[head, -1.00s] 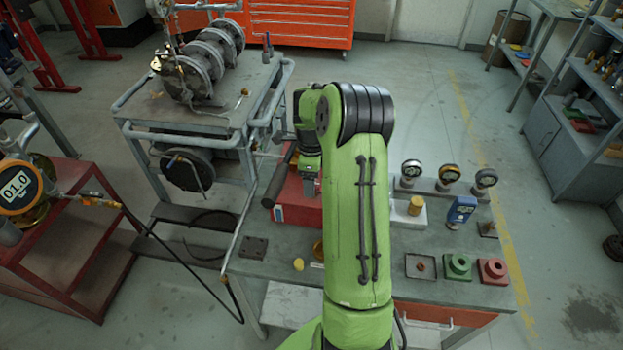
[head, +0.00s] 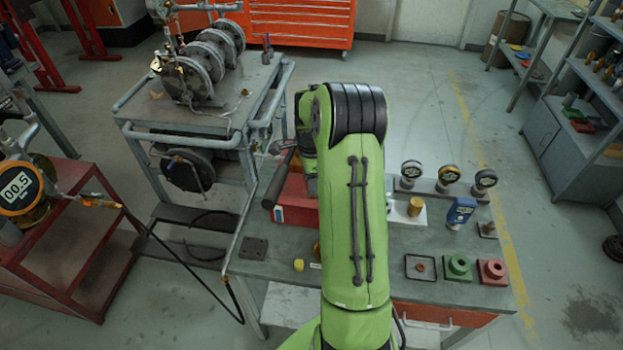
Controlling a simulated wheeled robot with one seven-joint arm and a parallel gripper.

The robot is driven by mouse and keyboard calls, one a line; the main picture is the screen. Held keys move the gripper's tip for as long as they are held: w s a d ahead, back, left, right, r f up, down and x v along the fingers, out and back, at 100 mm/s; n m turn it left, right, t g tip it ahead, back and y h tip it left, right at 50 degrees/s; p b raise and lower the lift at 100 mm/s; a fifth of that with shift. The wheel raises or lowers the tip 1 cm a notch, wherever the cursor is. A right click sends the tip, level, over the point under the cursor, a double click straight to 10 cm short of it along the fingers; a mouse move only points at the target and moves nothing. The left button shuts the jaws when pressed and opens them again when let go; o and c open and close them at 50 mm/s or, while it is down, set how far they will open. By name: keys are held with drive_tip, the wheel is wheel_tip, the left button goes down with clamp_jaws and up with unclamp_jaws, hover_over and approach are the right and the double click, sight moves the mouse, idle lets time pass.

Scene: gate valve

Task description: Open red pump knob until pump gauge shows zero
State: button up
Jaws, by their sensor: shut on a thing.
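The pump gauge (head: 17,188) is an orange-rimmed dial at the left edge with a digital display that seems to read 00.5. The red pump (head: 296,208) sits on the grey bench with its black handle (head: 279,180) sticking out to the left. My gripper (head: 311,187) points down at the pump, mostly hidden by my green arm, and only a grey part of it shows. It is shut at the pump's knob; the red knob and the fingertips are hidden.
A black hose (head: 178,258) runs from the gauge fitting toward the bench. A flanged pipe rig (head: 200,75) is on the cart behind.

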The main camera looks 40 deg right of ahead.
drive_tip(key=o, duration=1.1)
drive_tip(key=shift+c, duration=0.2)
wheel_tip(320, 180, up, 16)
drive_tip(key=p, duration=0.2)
drive_tip(key=shift+p, duration=0.3)
drive_tip(key=shift+f, duration=0.15)
